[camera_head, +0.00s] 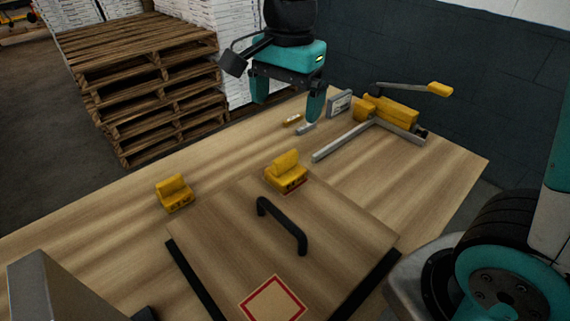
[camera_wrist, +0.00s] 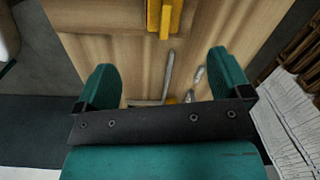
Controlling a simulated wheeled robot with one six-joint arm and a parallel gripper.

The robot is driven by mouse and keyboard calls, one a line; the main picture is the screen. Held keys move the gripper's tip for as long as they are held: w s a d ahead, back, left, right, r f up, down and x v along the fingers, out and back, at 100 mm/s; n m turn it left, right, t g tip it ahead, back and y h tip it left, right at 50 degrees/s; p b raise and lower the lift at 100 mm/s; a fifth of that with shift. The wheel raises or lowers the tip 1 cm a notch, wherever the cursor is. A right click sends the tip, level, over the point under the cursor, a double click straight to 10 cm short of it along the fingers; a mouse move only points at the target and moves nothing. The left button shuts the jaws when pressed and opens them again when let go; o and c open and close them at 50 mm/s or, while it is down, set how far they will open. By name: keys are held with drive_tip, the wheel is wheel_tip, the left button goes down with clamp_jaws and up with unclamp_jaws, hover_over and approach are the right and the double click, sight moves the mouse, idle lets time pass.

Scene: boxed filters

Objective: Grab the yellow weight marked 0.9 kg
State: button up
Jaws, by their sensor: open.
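Two yellow weights rest on the wooden table: one at the left (camera_head: 174,192), and one nearer the middle (camera_head: 287,172) at the far edge of a wooden board. Both have dark markings low on the front, too small to read, so I cannot tell which is 0.9 kg. My teal gripper (camera_head: 287,108) is open and empty above the far part of the table, beyond both weights. In the wrist view my gripper (camera_wrist: 162,60) has its fingers wide apart. A yellow block (camera_wrist: 164,18), probably the middle weight, is cut off at the top edge.
The board has a black handle (camera_head: 283,225) and a red square (camera_head: 273,300). Pallets (camera_head: 150,80) stand behind the table.

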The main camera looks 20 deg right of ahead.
sight(285, 167)
drive_tip(key=f+m, duration=0.1)
drive_tip(key=f, duration=0.3)
drive_tip(key=w+f+m+p, duration=0.1)
drive_tip(key=f, duration=0.2)
drive_tip(key=w+f+m, duration=0.1)
drive_tip(key=f, duration=0.3)
drive_tip(key=shift+d+f+p, duration=0.3)
drive_tip(key=shift+p, duration=0.05)
drive_tip(key=f, duration=0.2)
drive_tip(key=f+p, duration=0.1)
drive_tip(key=f, duration=0.2)
drive_tip(key=shift+s+f, duration=0.25)
drive_tip(key=shift+f, duration=0.05)
drive_tip(key=shift+c, duration=0.4)
drive_tip(key=c, duration=1.4)
drive_tip(key=shift+r, duration=0.1)
drive_tip(key=shift+c, duration=0.8)
drive_tip(key=shift+w+r, duration=0.1)
